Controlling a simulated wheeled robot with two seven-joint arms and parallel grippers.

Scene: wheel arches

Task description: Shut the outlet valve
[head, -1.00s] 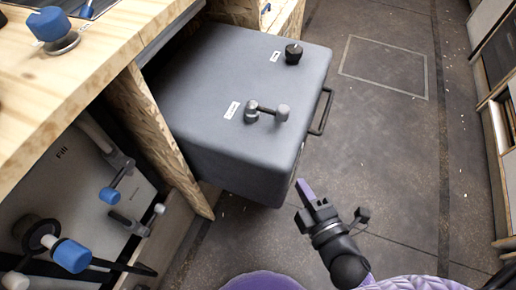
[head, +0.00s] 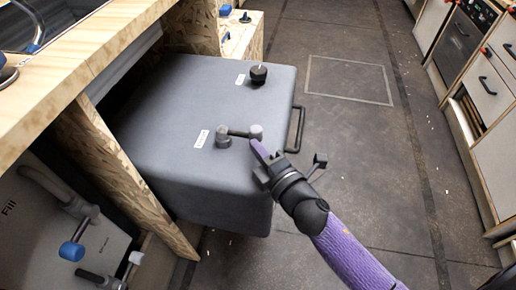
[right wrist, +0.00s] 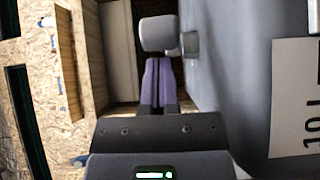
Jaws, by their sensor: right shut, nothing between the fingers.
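A grey valve (head: 238,133) with a lever sits on top of the grey tank (head: 170,105). Its lever points right, toward the tank's handle side, and ends in a pale grey knob (head: 256,131). The white label (head: 201,139) beside it is too small to read. My right gripper (head: 259,150) is shut and empty, with its purple fingertips just in front of the knob. In the right wrist view the shut fingertips (right wrist: 160,68) point at the knob (right wrist: 157,33), very close; I cannot tell whether they touch. My left gripper is not in view.
A black cap (head: 259,74) stands on the tank farther back, and a black handle (head: 296,129) is on its right side. A wooden bench (head: 75,50) and post (head: 125,170) flank the left. Blue-ended valves (head: 72,250) sit below. The floor at right is clear.

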